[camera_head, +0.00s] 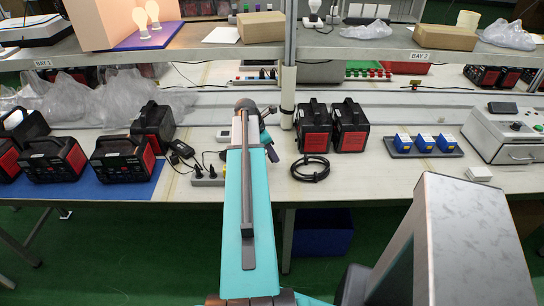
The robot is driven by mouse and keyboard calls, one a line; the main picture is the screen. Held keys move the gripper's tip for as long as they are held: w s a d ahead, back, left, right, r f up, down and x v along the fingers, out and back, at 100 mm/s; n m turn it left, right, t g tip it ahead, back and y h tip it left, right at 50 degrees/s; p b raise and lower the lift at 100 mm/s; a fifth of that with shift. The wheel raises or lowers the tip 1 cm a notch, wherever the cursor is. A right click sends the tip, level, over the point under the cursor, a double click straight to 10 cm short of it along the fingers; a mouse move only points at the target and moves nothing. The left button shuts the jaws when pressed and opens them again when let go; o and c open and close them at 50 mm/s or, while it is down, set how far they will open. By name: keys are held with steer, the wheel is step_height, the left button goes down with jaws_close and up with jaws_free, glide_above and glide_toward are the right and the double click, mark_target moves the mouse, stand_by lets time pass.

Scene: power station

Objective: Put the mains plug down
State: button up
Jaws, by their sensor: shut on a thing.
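My teal arm reaches forward over the bench. Its wrist and my gripper (271,152) are at the far end, small and partly hidden behind the arm, low over the bench between the power strip and the coiled black cable. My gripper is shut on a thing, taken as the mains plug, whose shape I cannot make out. The white bench top (375,180) is beneath.
A coiled black cable (310,177) lies right of my gripper, in front of two black-and-red power units (331,126). A black adapter (182,149) lies to the left. A grey tray (400,152) holds blue blocks. Bare bench lies between coil and tray. A shelf (350,49) overhangs the back.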

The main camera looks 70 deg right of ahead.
steer(key=shift+w+d+f, duration=0.1)
steer(key=shift+w+d, duration=0.1)
steer(key=shift+d, duration=0.65)
steer(key=shift+f+p, duration=0.7)
steer(key=shift+f, duration=1.05)
steer(key=shift+f, duration=0.3)
steer(key=o, duration=1)
steer(key=shift+r, duration=0.1)
steer(key=shift+r, duration=0.15)
steer(key=shift+b+v, duration=1.05)
steer(key=shift+v, duration=5)
